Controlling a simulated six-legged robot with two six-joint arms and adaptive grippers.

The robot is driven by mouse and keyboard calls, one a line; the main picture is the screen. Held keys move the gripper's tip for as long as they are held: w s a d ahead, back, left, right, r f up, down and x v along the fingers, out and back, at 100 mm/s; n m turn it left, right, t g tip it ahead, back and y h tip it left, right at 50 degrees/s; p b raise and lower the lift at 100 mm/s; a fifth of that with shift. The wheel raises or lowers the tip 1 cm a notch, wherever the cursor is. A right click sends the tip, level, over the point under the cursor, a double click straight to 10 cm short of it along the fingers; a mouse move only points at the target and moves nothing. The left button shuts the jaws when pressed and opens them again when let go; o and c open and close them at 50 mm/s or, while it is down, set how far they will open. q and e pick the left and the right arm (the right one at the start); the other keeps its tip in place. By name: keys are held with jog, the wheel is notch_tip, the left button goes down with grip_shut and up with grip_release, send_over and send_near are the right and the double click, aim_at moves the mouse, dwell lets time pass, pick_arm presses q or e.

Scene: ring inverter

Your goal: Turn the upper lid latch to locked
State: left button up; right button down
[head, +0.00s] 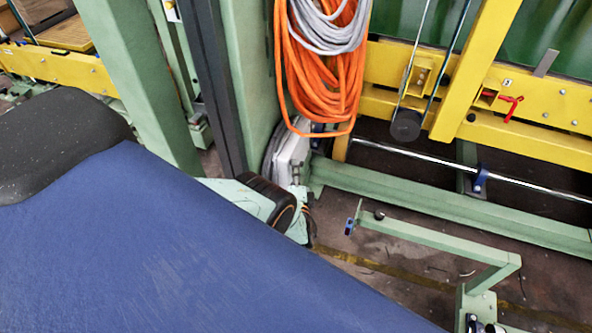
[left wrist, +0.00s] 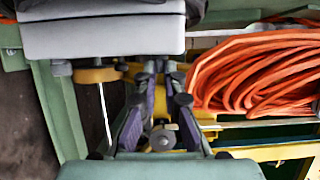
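A pale grey box-like case (head: 291,150) stands against the green post in the head view, partly hidden by my left arm. A grey box face with a dark lower edge, probably the same case, fills the upper left of the left wrist view (left wrist: 100,35). My left gripper (head: 303,205) is just below the case in the head view. In the left wrist view my left gripper (left wrist: 160,75) has its two fingers apart with nothing seen between them. Its tips are close below the case's edge; contact cannot be told. No latch can be made out. My right gripper is not in view.
Orange hose coils (head: 320,80) hang beside the case, and show close to the fingers in the left wrist view (left wrist: 255,75). A green post (head: 245,80), a yellow beam (head: 540,95) and a low green rail (head: 440,205) surround the spot. Floor shows at lower right.

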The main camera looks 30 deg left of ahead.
pick_arm(q)
jog(key=o, duration=0.4)
jog(key=shift+a, duration=0.3)
jog(key=shift+o, duration=0.3)
jog(key=shift+s+d, duration=0.1)
jog(key=shift+d, duration=0.15)
jog(key=v, duration=1.1)
jog(key=shift+s+d, duration=0.2)
jog(key=shift+s, duration=0.15)
